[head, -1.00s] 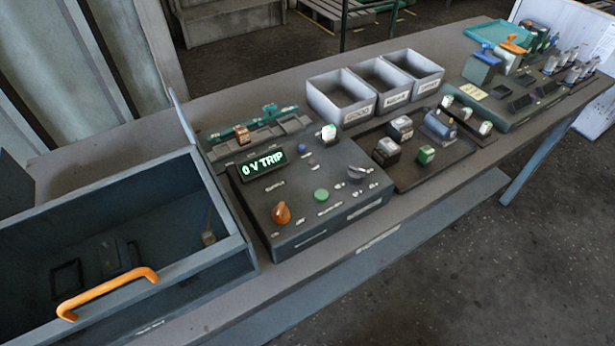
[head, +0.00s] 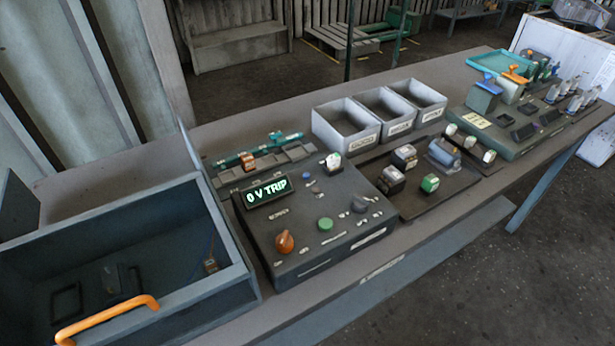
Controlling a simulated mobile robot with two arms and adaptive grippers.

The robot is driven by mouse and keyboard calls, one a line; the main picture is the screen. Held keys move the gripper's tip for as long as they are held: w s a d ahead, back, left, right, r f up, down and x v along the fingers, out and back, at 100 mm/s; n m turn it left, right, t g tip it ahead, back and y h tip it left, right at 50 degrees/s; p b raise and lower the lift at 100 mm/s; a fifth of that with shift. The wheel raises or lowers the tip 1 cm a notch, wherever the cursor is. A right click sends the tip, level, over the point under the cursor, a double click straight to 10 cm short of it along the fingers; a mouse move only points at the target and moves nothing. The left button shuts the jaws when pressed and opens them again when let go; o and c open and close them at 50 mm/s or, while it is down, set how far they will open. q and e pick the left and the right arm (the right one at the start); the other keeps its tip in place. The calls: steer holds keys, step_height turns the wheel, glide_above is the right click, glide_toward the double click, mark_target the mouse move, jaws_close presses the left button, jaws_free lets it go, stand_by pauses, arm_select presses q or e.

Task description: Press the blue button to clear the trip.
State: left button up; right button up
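The dark control box (head: 345,240) stands on the bench in the middle of the head view. Its display (head: 267,190) reads "0 V TRIP" in light green letters. A small bluish button (head: 306,175) appears on the box top, right of the display; it is tiny and its details are hard to make out. A green button (head: 325,224) sits near the middle of the panel. An orange knob (head: 285,242) is at the front left and a dark knob (head: 359,204) at the right. Neither gripper is in view, and nothing covers the panel.
An open drawer-like box (head: 235,280) with an orange handle (head: 108,318) stands left of the control box. Three grey bins (head: 362,140) stand behind. A dark tray (head: 412,205) with several small blocks lies to the right. Bare bench shows along the front edge.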

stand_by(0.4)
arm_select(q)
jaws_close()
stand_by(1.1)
